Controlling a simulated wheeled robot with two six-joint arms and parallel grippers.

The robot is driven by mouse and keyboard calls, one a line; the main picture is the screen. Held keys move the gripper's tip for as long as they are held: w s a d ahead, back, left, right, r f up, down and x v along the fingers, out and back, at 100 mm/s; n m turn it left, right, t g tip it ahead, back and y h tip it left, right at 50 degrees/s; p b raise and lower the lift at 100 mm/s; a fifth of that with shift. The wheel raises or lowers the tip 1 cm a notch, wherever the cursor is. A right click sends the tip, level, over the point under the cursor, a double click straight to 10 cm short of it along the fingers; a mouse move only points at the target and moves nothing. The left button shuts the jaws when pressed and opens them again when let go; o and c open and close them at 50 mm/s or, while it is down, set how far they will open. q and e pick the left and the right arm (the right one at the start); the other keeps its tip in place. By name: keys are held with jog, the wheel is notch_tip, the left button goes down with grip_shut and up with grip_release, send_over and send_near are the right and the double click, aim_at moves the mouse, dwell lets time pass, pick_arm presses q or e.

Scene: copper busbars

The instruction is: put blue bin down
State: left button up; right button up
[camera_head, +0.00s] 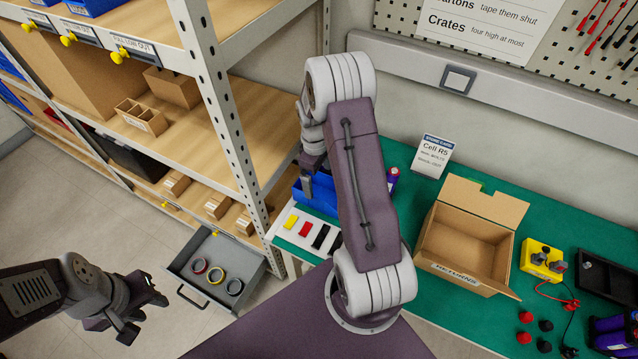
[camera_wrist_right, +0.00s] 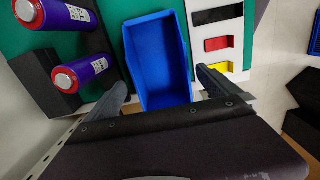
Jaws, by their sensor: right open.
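The blue bin (camera_head: 318,192) sits on the green bench top (camera_head: 404,156), partly hidden behind my right arm in the head view. In the right wrist view the bin (camera_wrist_right: 158,62) looks empty and shows its open top. My right gripper (camera_wrist_right: 163,82) is open, with one finger on each side of the bin's near end. I cannot tell whether the fingers touch it. In the head view my right gripper (camera_head: 308,180) is partly covered by its own arm. My left gripper (camera_head: 146,312) is open and empty, low over the floor at left.
A white strip (camera_head: 296,238) with yellow, red and black pieces lies beside the bin. An open carton (camera_head: 463,240) is farther right. A shelf post (camera_head: 222,115) rises close to the right gripper. A grey drawer (camera_head: 215,270) holds rings.

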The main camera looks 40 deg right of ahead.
notch_tip(320, 180, up, 8)
jog(key=s+a+r+m+t, duration=0.1)
jog(key=s+a+m, duration=0.4)
jog(key=s+a, duration=0.7)
jog(key=a+t, duration=0.1)
jog(key=a, duration=0.2)
jog(key=shift+m+y, duration=0.3)
